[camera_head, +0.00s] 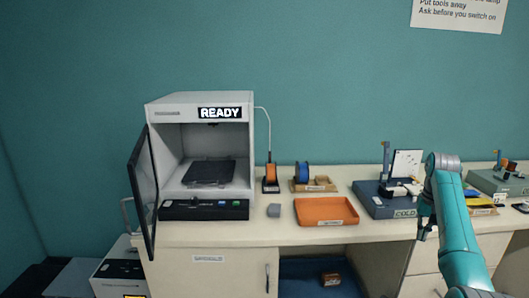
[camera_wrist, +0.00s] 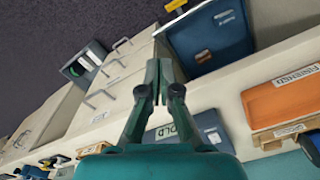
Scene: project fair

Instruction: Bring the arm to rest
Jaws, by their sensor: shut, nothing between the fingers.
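My arm (camera_head: 455,225) is bent on the right side of the head view, in front of the worktop. My gripper (camera_wrist: 158,68) is in the middle of the wrist view, its two dark fingers together at the tips and empty. In the head view its end (camera_head: 423,232) hangs low by the worktop's front edge, small and partly hidden by the arm. The gripper touches nothing that I can make out.
The worktop (camera_head: 375,237) holds an open printer (camera_head: 199,100) showing READY, an orange tray (camera_head: 326,211), a blue spool (camera_head: 302,173), a grey cube (camera_head: 273,210) and a dark blue machine (camera_head: 375,205) beside my arm. A printer door (camera_head: 143,190) stands open at left.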

